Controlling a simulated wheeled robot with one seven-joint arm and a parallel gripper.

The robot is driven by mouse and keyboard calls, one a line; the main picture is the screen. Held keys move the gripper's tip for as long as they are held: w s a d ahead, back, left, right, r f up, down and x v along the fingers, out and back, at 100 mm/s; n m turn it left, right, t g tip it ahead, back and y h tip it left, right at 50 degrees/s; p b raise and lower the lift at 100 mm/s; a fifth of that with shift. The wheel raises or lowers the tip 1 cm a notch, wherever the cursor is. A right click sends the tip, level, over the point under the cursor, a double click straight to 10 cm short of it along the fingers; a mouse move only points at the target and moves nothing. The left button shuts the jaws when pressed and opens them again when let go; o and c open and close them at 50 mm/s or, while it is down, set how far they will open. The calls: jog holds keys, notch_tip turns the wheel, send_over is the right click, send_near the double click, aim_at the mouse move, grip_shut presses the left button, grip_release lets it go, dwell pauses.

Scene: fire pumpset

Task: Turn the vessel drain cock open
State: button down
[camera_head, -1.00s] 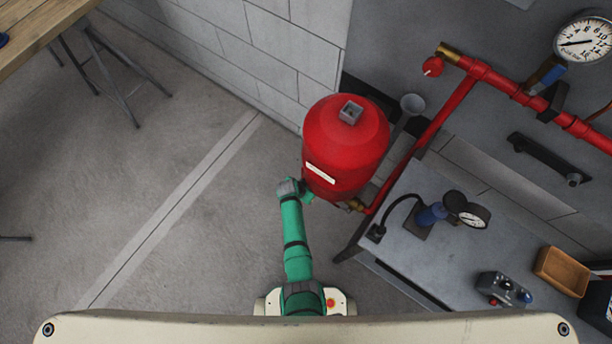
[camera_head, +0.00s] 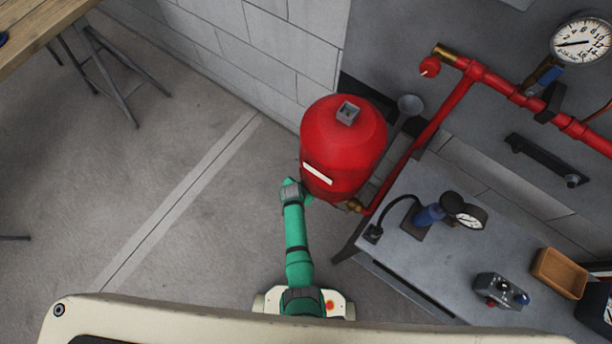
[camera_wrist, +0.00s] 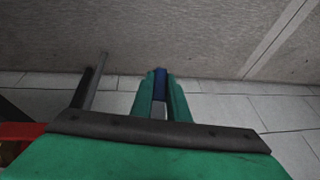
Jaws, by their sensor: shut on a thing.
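The red vessel (camera_head: 343,150) stands by the block wall, with a pale label on its front. My green arm reaches to its lower left side in the head view, where the vessel hides my gripper. In the wrist view my gripper (camera_wrist: 162,80) is shut on a blue piece (camera_wrist: 160,88) between its two green fingers. This blue piece looks like the handle of the drain cock. The cock's body and the way the handle points cannot be made out.
A red pipe (camera_head: 440,130) runs beside the vessel to a gauge (camera_head: 581,41). A grey bench (camera_head: 420,262) with several small items stands at the right. Grey posts (camera_wrist: 90,85) are left of my fingers.

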jog(key=shift+w+r, duration=0.1)
jog(key=shift+w, duration=0.05)
jog(key=c, duration=1.7)
grip_release()
jog(key=s+a+r, duration=0.1)
jog(key=s, duration=0.3)
jog(key=s+a+r, duration=0.1)
jog(key=s+r, duration=0.1)
jog(key=s, duration=0.3)
jog(key=s+a+r, duration=0.1)
jog(key=s, duration=0.3)
jog(key=shift+s+a+r, duration=0.2)
jog(key=shift+s+r, duration=0.1)
jog(key=shift+s, duration=0.1)
